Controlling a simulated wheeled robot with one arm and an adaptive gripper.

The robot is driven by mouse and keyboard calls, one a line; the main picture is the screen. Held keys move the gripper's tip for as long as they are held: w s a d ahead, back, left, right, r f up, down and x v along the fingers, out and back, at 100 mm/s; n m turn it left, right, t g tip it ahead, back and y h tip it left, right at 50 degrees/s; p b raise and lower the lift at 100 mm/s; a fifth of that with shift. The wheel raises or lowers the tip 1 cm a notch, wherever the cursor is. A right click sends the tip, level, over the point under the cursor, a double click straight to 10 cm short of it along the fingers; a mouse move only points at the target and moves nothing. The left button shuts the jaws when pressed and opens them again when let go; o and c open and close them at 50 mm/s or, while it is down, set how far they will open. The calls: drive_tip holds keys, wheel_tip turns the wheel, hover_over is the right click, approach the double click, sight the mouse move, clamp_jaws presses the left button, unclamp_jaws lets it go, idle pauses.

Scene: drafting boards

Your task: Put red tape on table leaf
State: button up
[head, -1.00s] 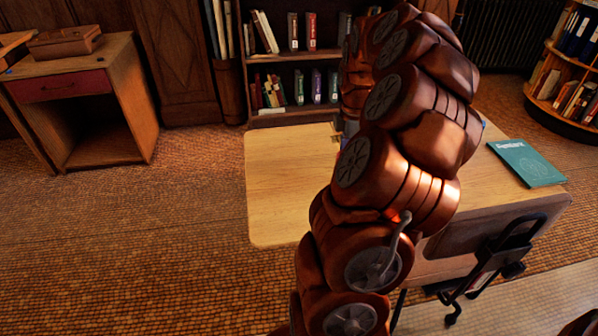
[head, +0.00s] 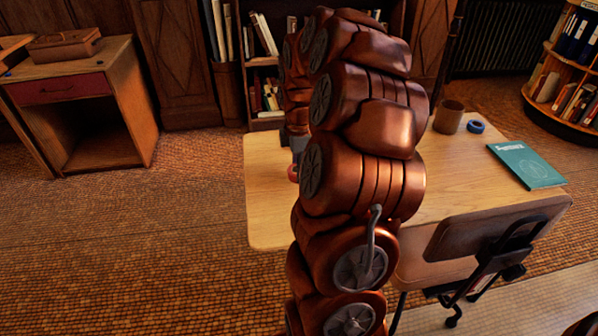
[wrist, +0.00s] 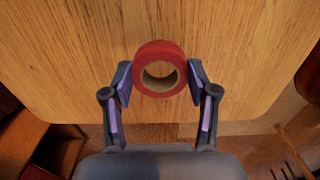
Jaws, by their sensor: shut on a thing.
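The roll of red tape (wrist: 160,48) is between the two fingertips of my gripper (wrist: 160,76) in the wrist view, and the gripper is shut on it. A small bit of the red tape (head: 292,174) also shows in the head view, at the left edge of my arm. The table leaf (head: 265,205) is the pale wooden left end of the table, and its wood (wrist: 70,50) fills most of the wrist view. The tape is over the leaf; I cannot tell if it touches it. My arm hides part of the leaf in the head view.
A brown mug (head: 449,117), a blue tape roll (head: 475,127) and a teal book (head: 527,165) are on the table's right part. A chair (head: 490,240) stands at its front right. The visible leaf surface around the tape is clear.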

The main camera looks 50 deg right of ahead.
drive_tip(key=shift+f, duration=0.8)
drive_tip(key=shift+f, duration=0.15)
drive_tip(key=o, duration=1.1)
wheel_tip(320, 180, up, 12)
drive_tip(key=shift+r+p, duration=0.15)
drive_tip(key=shift+p, duration=0.25)
